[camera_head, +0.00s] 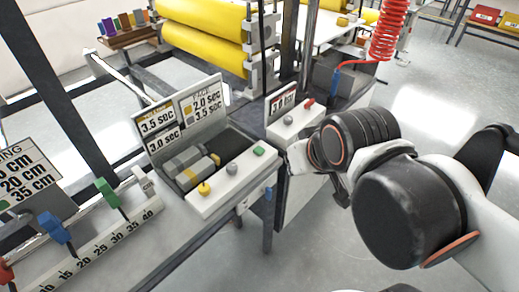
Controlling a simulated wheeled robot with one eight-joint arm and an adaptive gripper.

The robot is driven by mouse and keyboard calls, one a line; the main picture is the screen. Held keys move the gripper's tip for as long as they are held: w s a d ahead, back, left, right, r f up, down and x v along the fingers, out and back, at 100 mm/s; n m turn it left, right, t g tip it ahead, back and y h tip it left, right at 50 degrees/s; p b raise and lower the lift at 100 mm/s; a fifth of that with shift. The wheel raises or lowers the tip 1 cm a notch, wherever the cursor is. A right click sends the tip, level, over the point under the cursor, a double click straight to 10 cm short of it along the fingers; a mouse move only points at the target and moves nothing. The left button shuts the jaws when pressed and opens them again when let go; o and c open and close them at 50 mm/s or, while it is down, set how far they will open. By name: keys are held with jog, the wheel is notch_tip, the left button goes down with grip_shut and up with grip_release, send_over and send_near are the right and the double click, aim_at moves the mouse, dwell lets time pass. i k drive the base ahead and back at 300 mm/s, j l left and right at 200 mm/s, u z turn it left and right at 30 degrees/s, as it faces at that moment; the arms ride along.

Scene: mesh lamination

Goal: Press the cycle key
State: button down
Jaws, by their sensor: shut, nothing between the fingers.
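No label marks a cycle key that I can read. A white control box (296,123) carries a grey round knob (288,120) and a red key-like piece (309,101), with a small time sign behind them. My gripper (341,200) hangs at the end of my arm, to the right of the white panel and below the control box. It is shut and empty, apart from the controls. My wrist hides part of it.
Behind the panel, a tray (226,134) holds grey and yellow blocks under time signs (185,112). A scale (100,250) with blue and green sliders lies at left. Yellow rollers (205,48) and a red coiled hose (388,30) are behind. Open floor lies at right.

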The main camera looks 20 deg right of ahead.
aim_at(258, 150)
jog(key=k+j+z, duration=0.15)
jog(key=z, duration=0.2)
jog(key=k+j+z, duration=0.15)
jog(key=z, duration=0.25)
